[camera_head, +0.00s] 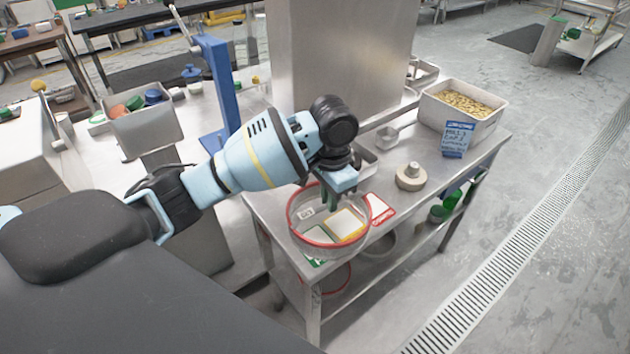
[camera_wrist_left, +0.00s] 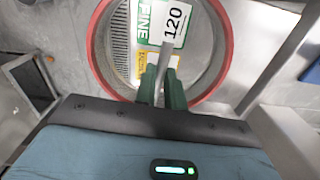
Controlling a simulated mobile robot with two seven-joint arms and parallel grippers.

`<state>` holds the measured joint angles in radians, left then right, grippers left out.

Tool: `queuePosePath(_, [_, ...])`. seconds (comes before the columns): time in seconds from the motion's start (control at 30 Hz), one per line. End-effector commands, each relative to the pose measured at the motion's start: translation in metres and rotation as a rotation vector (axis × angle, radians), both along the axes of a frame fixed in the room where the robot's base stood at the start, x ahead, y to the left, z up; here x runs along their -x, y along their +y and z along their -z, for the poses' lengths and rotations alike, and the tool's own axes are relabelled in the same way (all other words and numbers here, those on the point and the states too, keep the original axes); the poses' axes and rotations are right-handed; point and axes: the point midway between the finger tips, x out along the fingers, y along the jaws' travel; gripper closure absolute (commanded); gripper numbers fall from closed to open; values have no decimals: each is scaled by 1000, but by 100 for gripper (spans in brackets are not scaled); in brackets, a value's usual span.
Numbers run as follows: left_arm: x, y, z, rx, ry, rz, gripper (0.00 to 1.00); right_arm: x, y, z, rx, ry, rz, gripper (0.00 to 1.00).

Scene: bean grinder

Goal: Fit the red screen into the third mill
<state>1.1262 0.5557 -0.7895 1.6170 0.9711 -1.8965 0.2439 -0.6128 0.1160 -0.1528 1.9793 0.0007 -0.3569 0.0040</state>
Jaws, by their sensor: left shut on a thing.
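The red screen (camera_head: 292,224) is a round, red-rimmed ring at the left end of the steel table. Printed cards show through its opening. My left gripper (camera_head: 333,200) reaches down into the ring with dark green fingers. In the left wrist view the fingers (camera_wrist_left: 162,92) are shut on a narrow grey strip that crosses the opening of the red screen (camera_wrist_left: 227,48). I cannot tell whether the ring touches the table. I cannot tell which machine is the third mill. My right gripper is out of view.
A beige knobbed disc (camera_head: 410,178), a metal scoop (camera_head: 387,136) and a bin of beans (camera_head: 467,104) stand farther right. A tall steel housing (camera_head: 338,55) rises behind. Another red ring (camera_head: 336,285) is below.

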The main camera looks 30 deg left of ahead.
Motion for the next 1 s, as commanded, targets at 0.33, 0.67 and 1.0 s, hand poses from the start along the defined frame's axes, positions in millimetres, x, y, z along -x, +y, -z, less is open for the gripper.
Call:
queuePosePath(0.33, [14,-23,-3,0,-1,1,100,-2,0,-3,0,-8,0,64])
queuePosePath(0.67, [25,-51,-10,8,-8,-62,100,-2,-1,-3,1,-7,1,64])
queuePosePath(1.0, [86,-133,-31,17,-8,-322,100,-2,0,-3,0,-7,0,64])
